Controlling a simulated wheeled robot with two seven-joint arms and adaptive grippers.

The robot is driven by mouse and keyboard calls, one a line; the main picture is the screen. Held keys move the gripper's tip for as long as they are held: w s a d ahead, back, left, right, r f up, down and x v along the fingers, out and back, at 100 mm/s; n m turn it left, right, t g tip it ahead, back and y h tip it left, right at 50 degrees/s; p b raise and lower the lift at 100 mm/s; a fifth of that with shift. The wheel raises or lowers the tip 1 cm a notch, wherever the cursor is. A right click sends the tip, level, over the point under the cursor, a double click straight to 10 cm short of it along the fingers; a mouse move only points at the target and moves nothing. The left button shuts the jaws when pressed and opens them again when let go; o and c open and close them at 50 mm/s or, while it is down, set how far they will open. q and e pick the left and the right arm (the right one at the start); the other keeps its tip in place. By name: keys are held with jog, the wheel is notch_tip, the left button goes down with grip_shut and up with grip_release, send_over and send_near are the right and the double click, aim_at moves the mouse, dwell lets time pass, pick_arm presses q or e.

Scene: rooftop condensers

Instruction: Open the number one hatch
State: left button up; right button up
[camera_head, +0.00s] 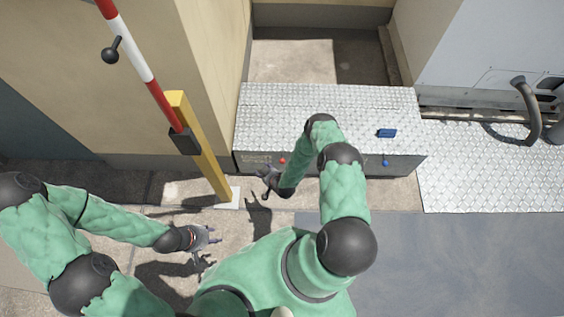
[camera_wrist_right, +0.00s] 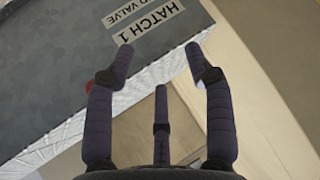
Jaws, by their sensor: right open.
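The number one hatch is a low box with a diamond-plate lid (camera_head: 280,115) and a dark grey front face (camera_wrist_right: 60,60). Its front label (camera_wrist_right: 150,20) reads "HATCH 1", with a second line ending in "VALVE". A blue handle (camera_head: 387,133) sits on the lid. A red knob (camera_head: 282,161) and a blue knob (camera_head: 386,163) are on the front. In the right wrist view the red knob (camera_wrist_right: 88,87) is mostly hidden behind a finger. My right gripper (camera_head: 266,181) is open and empty, just before the front's left part. My left gripper (camera_head: 214,236) is open and empty, lower left.
A yellow post (camera_head: 200,150) and a red-and-white barrier pole (camera_head: 138,60) stand left of the hatch, by a beige wall (camera_head: 190,60). A diamond-plate walkway (camera_head: 490,170) and a grey unit with a curved pipe (camera_head: 532,105) lie to the right. An open recess (camera_head: 290,60) is behind.

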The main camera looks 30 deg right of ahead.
aim_at(282, 161)
jog(key=s+d+f+t+h+b, duration=0.1)
jog(key=s+d+f+t+h, duration=0.5)
jog(key=s+d+t+h, duration=0.15)
jog(key=shift+n+y, duration=0.3)
jog(key=shift+y, duration=0.05)
jog(key=b+x, duration=0.2)
jog(key=x, duration=0.9)
jog(key=shift+w+b, duration=0.1)
jog(key=shift+b, duration=0.25)
grip_shut()
